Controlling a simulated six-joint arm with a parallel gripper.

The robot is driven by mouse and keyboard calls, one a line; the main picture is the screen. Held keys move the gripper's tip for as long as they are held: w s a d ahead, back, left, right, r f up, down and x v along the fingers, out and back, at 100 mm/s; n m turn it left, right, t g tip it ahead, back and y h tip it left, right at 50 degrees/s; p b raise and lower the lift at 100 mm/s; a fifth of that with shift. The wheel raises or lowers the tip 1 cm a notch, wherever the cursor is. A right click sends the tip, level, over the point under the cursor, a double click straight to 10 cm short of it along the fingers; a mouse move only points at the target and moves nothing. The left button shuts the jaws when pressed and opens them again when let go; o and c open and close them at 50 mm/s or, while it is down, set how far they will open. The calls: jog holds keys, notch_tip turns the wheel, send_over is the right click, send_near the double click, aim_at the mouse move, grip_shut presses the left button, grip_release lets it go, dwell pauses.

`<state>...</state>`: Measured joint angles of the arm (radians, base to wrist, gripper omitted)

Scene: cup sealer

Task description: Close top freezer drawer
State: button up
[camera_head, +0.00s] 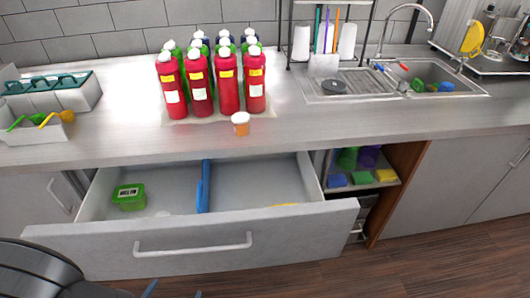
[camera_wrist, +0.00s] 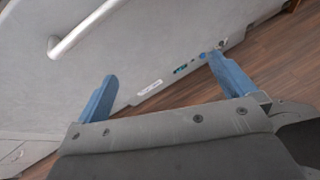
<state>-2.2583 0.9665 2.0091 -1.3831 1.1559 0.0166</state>
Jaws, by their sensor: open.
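The top drawer (camera_head: 262,252) is pulled far out from under the counter, so its inside shows. Its front is a grey panel with a light bar handle (camera_head: 193,245). Inside are a green box (camera_head: 129,196), a blue divider (camera_head: 203,188) and something yellow at the right, mostly hidden by the front panel. My gripper (camera_head: 174,290) is at the bottom edge of the head view, in front of the drawer front. In the wrist view, my gripper (camera_wrist: 162,68) has its blue fingers wide apart with nothing between them. A grey panel with a bar handle (camera_wrist: 85,30) lies beyond them.
Red bottles (camera_head: 228,80) and a small orange-and-white cup (camera_head: 240,123) stand on the counter above the drawer. An open shelf (camera_head: 352,187) with coloured items is right of the drawer. Wooden floor (camera_head: 330,265) is clear at the lower right.

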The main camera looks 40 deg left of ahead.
jog(key=shift+a+r, duration=0.25)
jog(key=shift+a, duration=0.1)
